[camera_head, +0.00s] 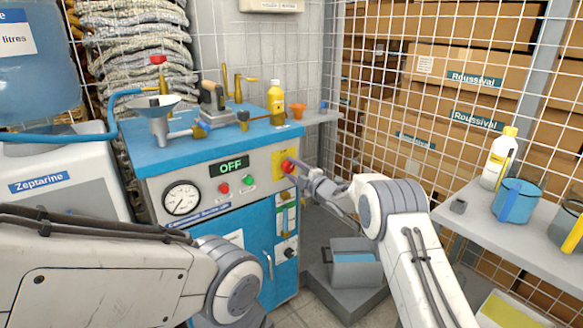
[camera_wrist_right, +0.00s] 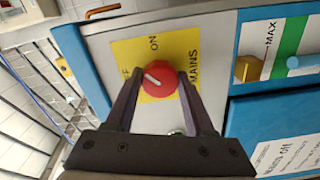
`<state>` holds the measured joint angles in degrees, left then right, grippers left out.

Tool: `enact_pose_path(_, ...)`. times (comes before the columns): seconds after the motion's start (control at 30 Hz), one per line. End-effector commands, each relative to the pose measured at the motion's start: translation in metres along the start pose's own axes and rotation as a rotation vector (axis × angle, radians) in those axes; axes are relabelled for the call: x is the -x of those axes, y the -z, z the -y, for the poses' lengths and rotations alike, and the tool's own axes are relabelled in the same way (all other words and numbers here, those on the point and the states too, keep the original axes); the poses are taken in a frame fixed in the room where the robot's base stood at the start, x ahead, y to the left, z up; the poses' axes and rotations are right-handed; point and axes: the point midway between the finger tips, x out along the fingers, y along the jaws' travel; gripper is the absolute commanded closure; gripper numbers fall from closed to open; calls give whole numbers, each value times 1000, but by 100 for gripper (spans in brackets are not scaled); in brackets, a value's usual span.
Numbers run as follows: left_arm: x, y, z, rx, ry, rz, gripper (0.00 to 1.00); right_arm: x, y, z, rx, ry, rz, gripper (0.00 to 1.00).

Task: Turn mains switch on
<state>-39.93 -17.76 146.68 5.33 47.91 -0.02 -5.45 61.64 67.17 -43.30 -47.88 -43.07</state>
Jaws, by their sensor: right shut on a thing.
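The mains switch is a round red knob (camera_head: 288,166) on a yellow plate (camera_head: 278,158) at the front right of the blue and grey machine. My right gripper (camera_head: 294,168) is at the knob. In the right wrist view its two fingers flank the red knob (camera_wrist_right: 158,79) and are shut on it. The knob's white mark points left and slightly up in that view, toward lettering partly hidden by a finger. "ON" and "MAINS" show on the yellow plate (camera_wrist_right: 152,45). The machine's display (camera_head: 229,166) reads OFF. My left arm enters at lower left; its gripper is out of view.
A red and a green button (camera_head: 249,180) and a dial gauge (camera_head: 182,199) are on the machine's front. A funnel (camera_head: 155,110) and a yellow bottle (camera_head: 276,102) stand on top. A shelf (camera_head: 460,222) with containers stands at right. A grey bin (camera_head: 352,262) is below my right arm.

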Motion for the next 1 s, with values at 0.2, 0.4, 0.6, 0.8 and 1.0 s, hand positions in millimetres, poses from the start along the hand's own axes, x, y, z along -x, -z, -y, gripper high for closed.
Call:
enact_pose_path(0.2, 10, 1, -1, 0, 0, 0, 100, 0, -1, -1, -206, 1, 2, 100)
enact_pose_path(0.4, 18, 1, -1, 0, 0, 0, 100, 0, -1, 0, -390, 0, 2, 100)
enact_pose_path(0.6, 24, 1, -2, 0, 0, 0, 100, 0, -1, 1, -545, 1, 3, 100)
enact_pose_path(0.8, 29, 2, -2, 0, 0, 0, 100, 1, -1, 2, -656, 1, 4, 100)
enact_pose_path(1.0, 31, 2, -2, 0, 0, 0, 100, 1, -1, 2, -719, 1, 4, 100)
